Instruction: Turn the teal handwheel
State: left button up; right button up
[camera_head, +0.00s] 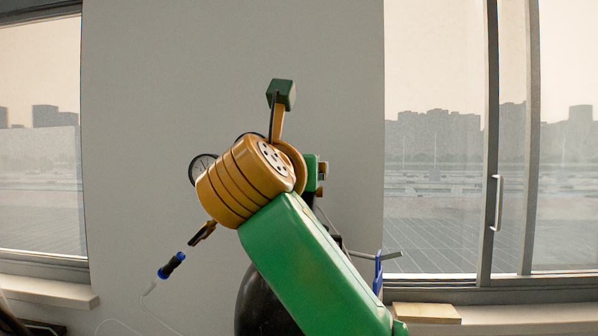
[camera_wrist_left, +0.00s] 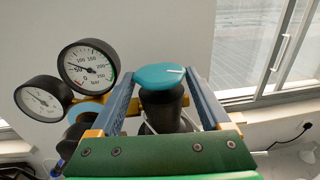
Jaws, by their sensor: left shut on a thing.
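The teal handwheel (camera_wrist_left: 160,76) sits on top of a black valve stem (camera_wrist_left: 162,108) in the left wrist view. A white mark shows on the right of its top face. My left gripper (camera_wrist_left: 158,84) has its two blue-grey fingers on either side of the handwheel and is shut on it. The fingers point away from the camera, with the green palm in front. In the head view my green and orange arm hides the handwheel and the fingers. My right gripper is in neither view.
Two round pressure gauges, one upper (camera_wrist_left: 88,66) and one lower (camera_wrist_left: 42,99), stand close to the left finger. A black rounded tank (camera_head: 262,300) is behind my arm. Windows flank the grey wall (camera_head: 150,100).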

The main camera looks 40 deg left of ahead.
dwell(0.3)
pick_arm(q)
jog(key=o, duration=1.2)
